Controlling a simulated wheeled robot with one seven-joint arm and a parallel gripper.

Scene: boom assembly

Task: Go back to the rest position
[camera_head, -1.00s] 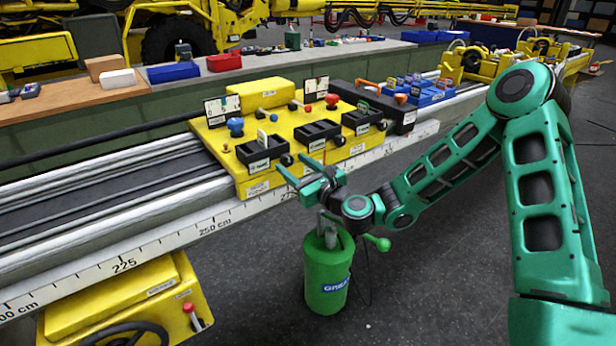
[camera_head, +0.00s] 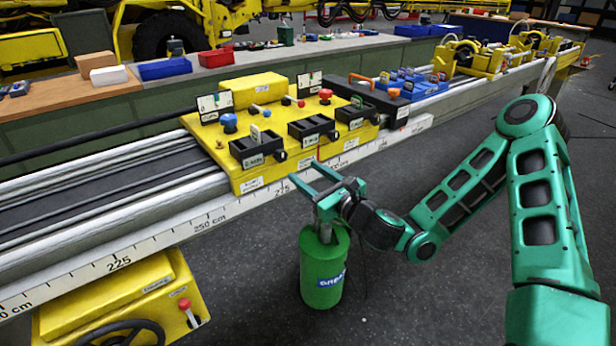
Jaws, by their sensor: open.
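My gripper (camera_head: 303,186) is at the middle of the head view, at the end of my green arm. Its two fingers are apart and point up and left toward the front edge of the yellow panel (camera_head: 230,182). I see nothing between the fingers. The gripper appears in front of the rail's scale side, above a green canister (camera_head: 322,272). The canister stands upright and its top is partly hidden by the gripper. Whether the fingers touch the panel or rail cannot be told.
The yellow panel carries black trays (camera_head: 257,151), knobs and small signs. A long grey rail (camera_head: 150,215) with a centimetre scale runs across the view. A yellow box with a handwheel (camera_head: 125,300) is at lower left. Dark floor (camera_head: 430,290) lies open below my arm.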

